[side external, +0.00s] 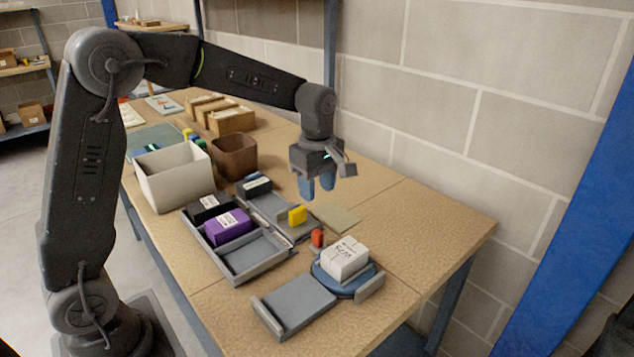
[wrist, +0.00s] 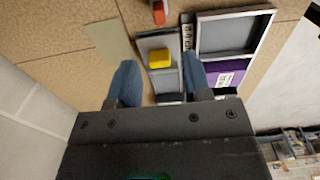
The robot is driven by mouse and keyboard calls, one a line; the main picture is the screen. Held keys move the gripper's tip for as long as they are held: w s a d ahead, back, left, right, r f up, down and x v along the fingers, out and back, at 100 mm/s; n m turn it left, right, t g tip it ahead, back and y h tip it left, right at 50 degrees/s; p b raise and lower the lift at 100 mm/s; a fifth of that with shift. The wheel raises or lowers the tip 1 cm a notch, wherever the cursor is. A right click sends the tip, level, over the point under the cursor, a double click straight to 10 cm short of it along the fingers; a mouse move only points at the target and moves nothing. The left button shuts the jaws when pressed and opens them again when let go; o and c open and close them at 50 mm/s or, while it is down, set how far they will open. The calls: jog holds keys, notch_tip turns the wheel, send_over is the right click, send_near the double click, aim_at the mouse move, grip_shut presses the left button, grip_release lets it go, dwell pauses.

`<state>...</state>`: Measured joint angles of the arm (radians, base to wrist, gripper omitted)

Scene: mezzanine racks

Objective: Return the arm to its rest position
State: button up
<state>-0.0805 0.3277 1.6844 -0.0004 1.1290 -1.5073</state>
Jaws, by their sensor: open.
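My gripper (side external: 317,186) hangs pointing down above the right part of the table, held up by my bent arm. Its two blue fingers are apart with nothing between them. In the wrist view the gripper (wrist: 156,80) also shows open, with its fingers above a grey tray. A yellow block (side external: 297,215) sits on that grey tray, below the fingers and apart from them. The yellow block also shows in the wrist view (wrist: 159,58).
A grey two-part tray (side external: 247,273) holds a purple box (side external: 228,227) and a black box. A white box (side external: 345,258) rests on a blue round base. A red object (side external: 317,238) stands beside it. A white bin (side external: 174,176) and brown bin (side external: 234,156) stand behind. A block wall borders the table.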

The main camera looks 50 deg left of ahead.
jog(key=shift+r, duration=0.35)
jog(key=s+d+r+m+t, duration=0.1)
jog(key=s+r+m+t, duration=0.1)
jog(key=s+m, duration=0.7)
jog(key=s+d+r+m+t, duration=0.2)
jog(key=s+m, duration=0.7)
jog(key=s, duration=0.5)
jog(key=shift+d+r+t, duration=0.25)
jog(key=shift+r+t, duration=0.45)
jog(key=shift+t, duration=0.1)
